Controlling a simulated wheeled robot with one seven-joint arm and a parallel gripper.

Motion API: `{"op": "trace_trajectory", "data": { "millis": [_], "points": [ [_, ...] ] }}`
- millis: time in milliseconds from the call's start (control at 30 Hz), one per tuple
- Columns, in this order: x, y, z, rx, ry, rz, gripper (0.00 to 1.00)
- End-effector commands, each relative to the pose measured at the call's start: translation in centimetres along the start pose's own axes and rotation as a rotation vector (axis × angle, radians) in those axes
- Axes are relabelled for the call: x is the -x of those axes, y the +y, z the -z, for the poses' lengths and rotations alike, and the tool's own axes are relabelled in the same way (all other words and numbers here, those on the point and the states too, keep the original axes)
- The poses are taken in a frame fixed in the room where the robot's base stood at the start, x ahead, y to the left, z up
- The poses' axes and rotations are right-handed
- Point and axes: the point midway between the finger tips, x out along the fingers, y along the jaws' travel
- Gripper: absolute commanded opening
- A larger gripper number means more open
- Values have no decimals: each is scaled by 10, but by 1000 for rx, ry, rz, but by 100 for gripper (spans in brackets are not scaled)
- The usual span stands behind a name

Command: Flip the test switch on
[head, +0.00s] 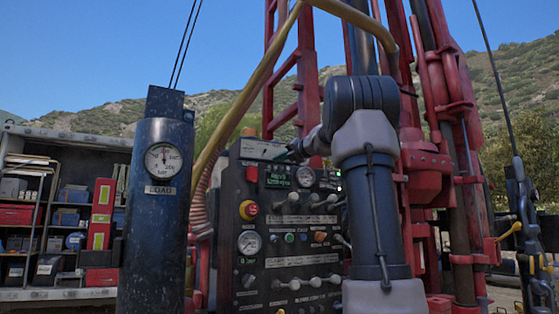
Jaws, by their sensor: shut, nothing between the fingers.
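The dark control panel (258,262) stands in the middle of the head view, with gauges, levers, knobs and small lights on its face. Its labels are too small to read, so I cannot tell which control is the test switch or how it is set. My gripper (288,154) is small and far off at the panel's upper edge, shut and empty. I cannot tell whether it touches the panel. My arm crosses the panel's right side and hides part of it.
A red and yellow emergency button (249,210) sits on the panel's left side. A blue cylinder with a load gauge (163,160) stands to the left. Red rig masts (440,150) and hoses rise behind. A shelf unit (60,215) stands at the far left.

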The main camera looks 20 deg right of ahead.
Motion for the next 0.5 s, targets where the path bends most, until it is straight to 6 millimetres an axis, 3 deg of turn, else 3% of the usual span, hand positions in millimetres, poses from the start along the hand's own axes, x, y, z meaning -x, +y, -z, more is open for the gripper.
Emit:
{"op": "trace_trajectory", "data": {
  "millis": [500],
  "points": [
    [2,4,-4,-4,12,13,0]
  ]
}}
